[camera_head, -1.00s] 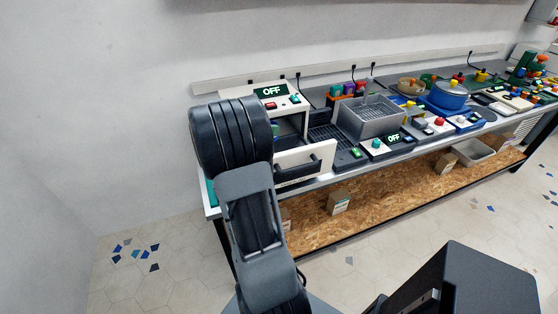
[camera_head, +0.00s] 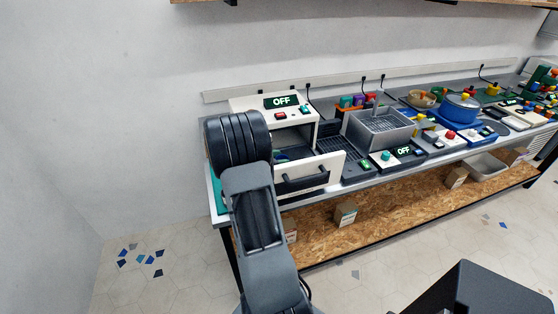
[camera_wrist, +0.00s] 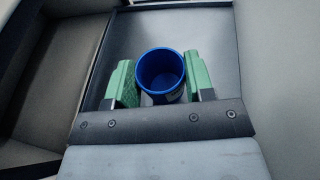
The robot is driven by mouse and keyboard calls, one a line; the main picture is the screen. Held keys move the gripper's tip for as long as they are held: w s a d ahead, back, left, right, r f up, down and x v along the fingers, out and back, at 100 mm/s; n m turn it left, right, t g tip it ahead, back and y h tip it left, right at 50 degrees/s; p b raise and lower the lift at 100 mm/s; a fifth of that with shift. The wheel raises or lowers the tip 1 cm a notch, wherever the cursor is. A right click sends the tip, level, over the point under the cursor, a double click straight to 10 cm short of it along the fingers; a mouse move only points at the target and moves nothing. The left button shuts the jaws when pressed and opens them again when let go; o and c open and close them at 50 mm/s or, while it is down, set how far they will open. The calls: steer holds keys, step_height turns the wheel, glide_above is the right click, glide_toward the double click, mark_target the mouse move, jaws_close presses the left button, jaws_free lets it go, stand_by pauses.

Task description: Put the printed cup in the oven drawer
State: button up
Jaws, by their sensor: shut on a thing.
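The blue cup (camera_wrist: 161,74) is held upright, mouth towards the camera, between the green fingers of my gripper (camera_wrist: 160,82) in the wrist view. Around it in that view are a dark grey surface and pale walls; I cannot tell whether the cup touches the surface. The white oven (camera_head: 246,104) stands at the left end of the bench in the head view, its display reading OFF. Its drawer (camera_head: 327,164) is pulled out, with a dark handle on the white front. In the head view my arm hides the gripper, the cup and the drawer's left part.
A dark rack (camera_head: 338,147) and a grey basin (camera_head: 385,127) stand right of the oven. A blue pot (camera_head: 458,107) and several button boxes sit farther right. Small cardboard boxes (camera_head: 345,214) lie on the lower shelf. The floor before the bench is mostly clear.

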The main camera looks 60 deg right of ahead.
steer(key=shift+f, duration=0.1)
steer(key=shift+f, duration=0.15)
steer(key=o, duration=0.9)
steer(key=shift+r, duration=0.3)
steer(key=v, duration=1.2)
steer(key=shift+b, duration=0.4)
